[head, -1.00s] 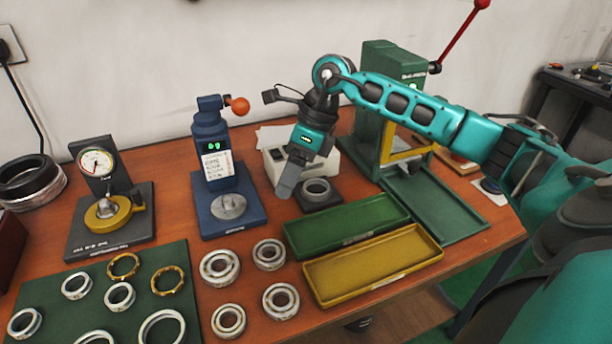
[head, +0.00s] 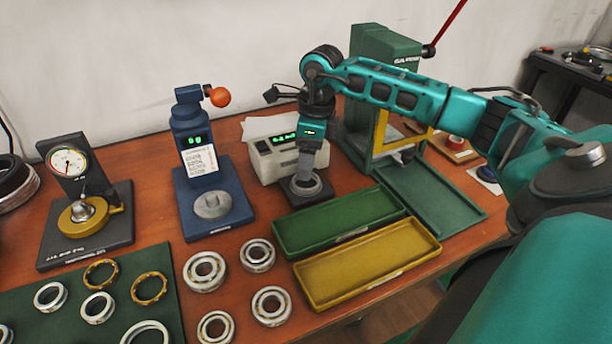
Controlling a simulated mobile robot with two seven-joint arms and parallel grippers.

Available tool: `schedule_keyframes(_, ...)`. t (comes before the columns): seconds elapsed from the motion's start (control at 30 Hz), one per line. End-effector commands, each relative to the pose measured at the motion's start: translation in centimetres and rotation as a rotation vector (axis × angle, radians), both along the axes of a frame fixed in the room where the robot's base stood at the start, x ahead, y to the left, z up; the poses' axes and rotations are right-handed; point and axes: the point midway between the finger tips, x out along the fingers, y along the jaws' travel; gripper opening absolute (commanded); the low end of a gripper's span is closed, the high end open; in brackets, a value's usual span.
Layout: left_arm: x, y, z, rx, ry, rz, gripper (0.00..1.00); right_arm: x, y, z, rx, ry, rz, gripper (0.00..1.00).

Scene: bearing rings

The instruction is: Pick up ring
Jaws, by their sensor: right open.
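A steel ring (head: 314,190) lies on a small dark plate (head: 325,181) in front of a white box with a green display. My right gripper (head: 304,177) points down, open, with its fingertips right at this ring and covering part of it. I cannot tell whether they touch it. More bearing rings lie on the bare table: one at the back left (head: 190,271), one at the back right (head: 244,255), one at the front right (head: 257,305) and one at the front left (head: 204,329). Several steel and brass rings lie on a green mat (head: 60,332). My left gripper is out of view.
A green tray (head: 340,236) and a yellow tray (head: 368,283) look empty. A blue tester (head: 192,145) with an orange knob stands left of my gripper, a dial gauge (head: 72,165) further left. A green press (head: 380,50) with a red lever stands behind my right arm.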

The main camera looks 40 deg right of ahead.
Motion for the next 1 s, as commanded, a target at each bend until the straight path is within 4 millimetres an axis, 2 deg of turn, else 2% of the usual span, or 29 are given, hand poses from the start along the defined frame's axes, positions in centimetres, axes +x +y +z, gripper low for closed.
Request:
schedule_keyframes(0.1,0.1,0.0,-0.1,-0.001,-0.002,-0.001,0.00,-0.3,0.0,-2.1,0.001,0.005,0.000,0.71)
schedule_keyframes(0.3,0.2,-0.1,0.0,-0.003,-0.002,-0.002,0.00,-0.1,0.2,-4.4,0.002,0.002,0.001,0.71)
schedule_keyframes(0.57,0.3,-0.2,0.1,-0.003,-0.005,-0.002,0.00,0.0,0.2,-4.7,0.001,0.000,0.001,0.71)
schedule_keyframes(0.93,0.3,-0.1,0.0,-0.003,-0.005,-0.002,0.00,0.0,0.2,-4.6,0.001,0.000,0.001,0.38)
schedule_keyframes(1.0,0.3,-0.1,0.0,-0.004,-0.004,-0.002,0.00,0.0,0.2,-4.6,0.001,-0.002,0.000,0.35)
